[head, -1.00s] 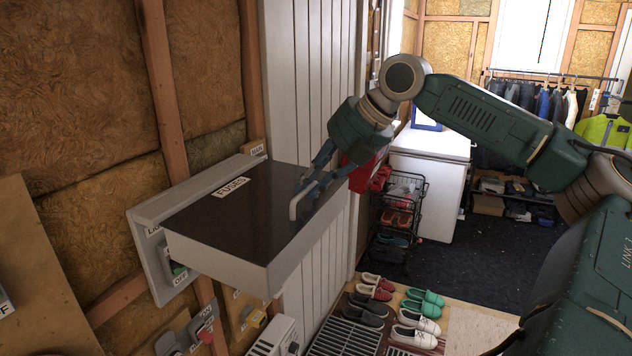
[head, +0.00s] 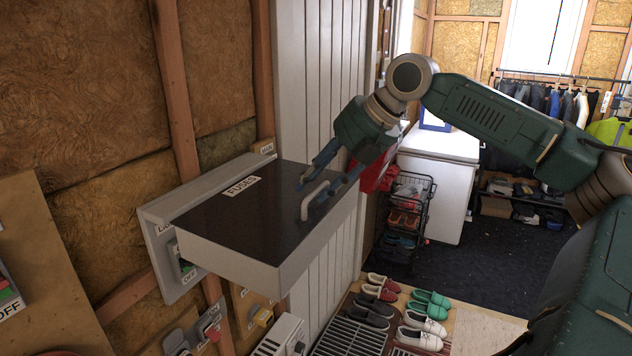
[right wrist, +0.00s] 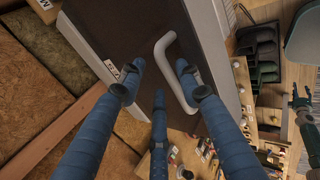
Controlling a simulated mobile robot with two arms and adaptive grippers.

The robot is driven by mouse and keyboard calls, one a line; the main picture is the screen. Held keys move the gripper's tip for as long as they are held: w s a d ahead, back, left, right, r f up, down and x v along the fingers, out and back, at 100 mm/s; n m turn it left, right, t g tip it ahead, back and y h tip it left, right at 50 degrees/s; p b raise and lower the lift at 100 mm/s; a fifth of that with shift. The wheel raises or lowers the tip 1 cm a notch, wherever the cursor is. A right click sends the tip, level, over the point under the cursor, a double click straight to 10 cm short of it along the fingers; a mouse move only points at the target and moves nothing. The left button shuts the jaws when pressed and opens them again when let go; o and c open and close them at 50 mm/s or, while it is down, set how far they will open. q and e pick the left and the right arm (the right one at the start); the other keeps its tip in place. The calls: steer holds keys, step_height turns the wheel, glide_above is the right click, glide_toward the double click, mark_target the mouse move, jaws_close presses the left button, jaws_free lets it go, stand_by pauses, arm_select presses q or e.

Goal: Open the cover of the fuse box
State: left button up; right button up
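The fuse box (head: 228,259) is on the wall at the left, a light grey box with a dark cover (head: 235,215) labelled FUSES. The cover stands out from its grey backplate (head: 153,240), and a switch shows below it. A pale grey bar handle (head: 306,204) is on the cover's outer edge side. My right gripper (head: 322,178) is at the handle, its blue fingers spread. In the right wrist view the handle (right wrist: 163,48) lies between the spread fingers (right wrist: 157,85), closer to the right one; I cannot tell whether they touch.
Other switches (head: 208,325) are on the wall below the box. A black wire rack (head: 405,215) and a white cabinet (head: 440,185) stand behind my right arm. Several shoes (head: 420,320) lie on the floor. The dark floor at the right is mostly clear.

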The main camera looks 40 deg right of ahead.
steer(key=shift+s+d+r, duration=0.1)
steer(key=shift+s+r, duration=0.05)
steer(key=shift+r, duration=0.1)
steer(key=v, duration=1.1)
steer(key=shift+s, duration=0.2)
steer(key=shift+d, duration=0.1)
